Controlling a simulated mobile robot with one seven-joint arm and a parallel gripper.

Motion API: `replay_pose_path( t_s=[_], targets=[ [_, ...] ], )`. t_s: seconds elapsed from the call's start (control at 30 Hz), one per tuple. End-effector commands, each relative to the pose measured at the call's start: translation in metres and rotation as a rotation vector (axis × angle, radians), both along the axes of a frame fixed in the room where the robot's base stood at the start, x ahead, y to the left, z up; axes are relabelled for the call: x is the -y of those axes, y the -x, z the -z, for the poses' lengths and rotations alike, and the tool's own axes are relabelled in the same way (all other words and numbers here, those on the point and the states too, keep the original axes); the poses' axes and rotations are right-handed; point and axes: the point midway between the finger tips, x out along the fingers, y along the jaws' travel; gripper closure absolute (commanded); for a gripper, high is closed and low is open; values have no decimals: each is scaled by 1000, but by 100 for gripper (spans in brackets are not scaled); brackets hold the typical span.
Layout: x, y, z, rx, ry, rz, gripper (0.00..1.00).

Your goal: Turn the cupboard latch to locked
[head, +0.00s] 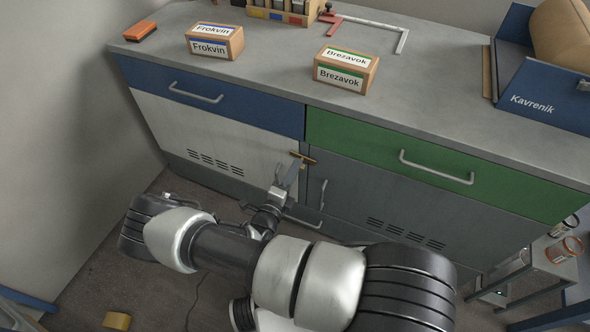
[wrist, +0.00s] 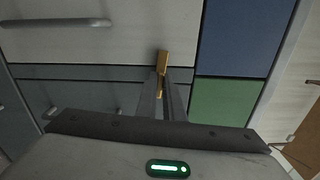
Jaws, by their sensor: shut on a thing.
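The cupboard latch is a small brass bar (head: 302,158) at the top of the seam between the white door (head: 215,130) and the grey door (head: 365,190). In the head view it lies roughly level, across the seam. In the wrist view the brass latch (wrist: 162,62) shows between and beyond my fingertips. My gripper (head: 295,172) reaches up to it from below and in front. In the wrist view my gripper (wrist: 161,84) has its two fingers closed on the latch, and they hide part of it.
A blue drawer (head: 215,97) and a green drawer (head: 430,165) with bar handles sit above the doors. The bench top holds a Frokvin box (head: 214,41), a Brezavok box (head: 346,70) and a blue Kavrenik bin (head: 545,96). A shelf rack stands at right.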

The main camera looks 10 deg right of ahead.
Motion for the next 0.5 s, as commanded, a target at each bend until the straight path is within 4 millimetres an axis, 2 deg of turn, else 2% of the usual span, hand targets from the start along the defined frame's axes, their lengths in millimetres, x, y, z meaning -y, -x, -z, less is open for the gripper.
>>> replay_pose_path(
  t_s=[0.5],
  targets=[
    [0,1,1,-76,101,1,100]
  ],
)
